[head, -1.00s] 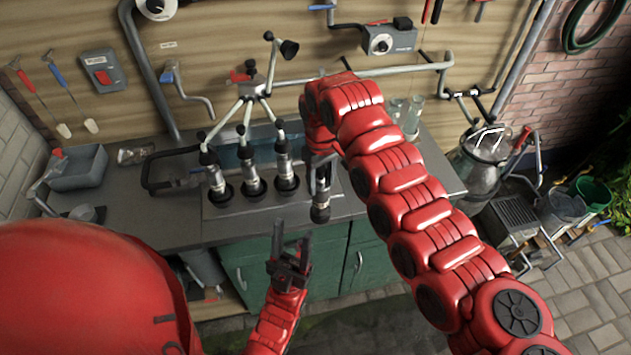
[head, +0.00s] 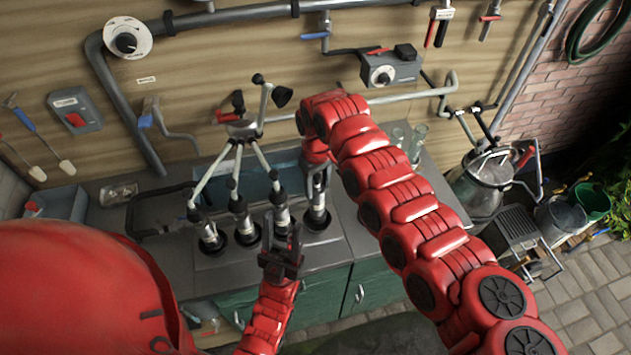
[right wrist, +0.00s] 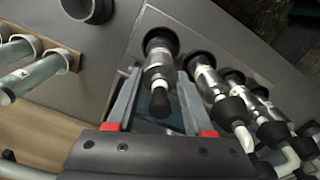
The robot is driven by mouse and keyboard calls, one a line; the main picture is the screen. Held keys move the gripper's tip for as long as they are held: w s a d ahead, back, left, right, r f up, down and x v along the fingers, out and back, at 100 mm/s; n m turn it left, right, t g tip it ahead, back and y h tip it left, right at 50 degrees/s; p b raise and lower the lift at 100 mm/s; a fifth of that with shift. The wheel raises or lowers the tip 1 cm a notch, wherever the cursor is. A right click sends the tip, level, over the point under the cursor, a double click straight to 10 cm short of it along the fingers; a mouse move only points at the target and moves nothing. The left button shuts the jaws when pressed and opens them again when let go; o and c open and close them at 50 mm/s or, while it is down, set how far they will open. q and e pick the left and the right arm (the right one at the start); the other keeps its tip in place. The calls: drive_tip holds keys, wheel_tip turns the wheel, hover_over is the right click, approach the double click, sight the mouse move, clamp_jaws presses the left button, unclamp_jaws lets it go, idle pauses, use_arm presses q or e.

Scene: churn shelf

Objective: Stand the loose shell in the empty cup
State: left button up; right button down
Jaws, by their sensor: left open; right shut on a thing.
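The loose shell (head: 317,204) is a metal cylinder with a black tip, upright at the right end of the row. My right gripper (head: 318,178) is shut on it from above; the right wrist view shows the shell (right wrist: 160,70) between its fingers. The shell's lower end is at the black cup (head: 318,221), seemingly inside its rim; I cannot tell how deep. Other shells (head: 209,230) stand in cups to the left, with hoses to the claw (head: 243,128). My left gripper (head: 281,252) is open and empty in front of the counter, partly overlapping the row.
Glass tubes (head: 416,140) stand on the counter to the right, and also show in the right wrist view (right wrist: 36,72). A bent grey pipe (head: 425,94) runs along the wall above. A metal can (head: 482,183) stands right of the counter. The front right counter top is free.

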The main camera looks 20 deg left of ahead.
sight(317, 203)
drive_tip(key=shift+s+d+f, duration=0.1)
drive_tip(key=shift+s+f, duration=0.05)
drive_tip(key=shift+f, duration=0.35)
drive_tip(key=shift+s+d+f, duration=0.1)
drive_tip(key=shift+s+f, duration=0.05)
drive_tip(key=shift+f, duration=0.55)
drive_tip(key=shift+w+a+f, duration=0.1)
drive_tip(key=shift+w, duration=0.05)
drive_tip(key=shift+f, duration=0.15)
drive_tip(key=shift+c, duration=1.4)
unclamp_jaws()
